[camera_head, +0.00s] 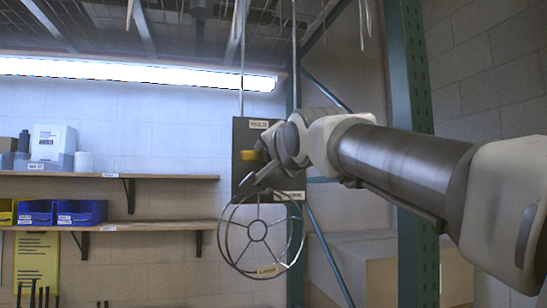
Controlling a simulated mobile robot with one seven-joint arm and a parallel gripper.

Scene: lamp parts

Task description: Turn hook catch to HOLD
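A dark panel (242,130) hangs in the middle of the view, with a white HOLD label (258,124) at its top. A second pale label (290,195) sits at its lower right; I cannot read it surely. A yellow part (250,155) stands out at the panel's front, perhaps the hook catch's handle. My gripper (256,180) is in front of the panel, close beside and below the yellow part. I cannot tell whether they touch. My wrist hides the panel's right side. The gripper's fingers are dark and small, so their opening is unclear.
A round wire guard (262,240) with a yellow label hangs just below the panel. Two wooden shelves (150,226) with blue bins (80,212) and boxes are at the left. A green upright post (412,80) stands behind my arm. A large cardboard box (365,262) is at lower right.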

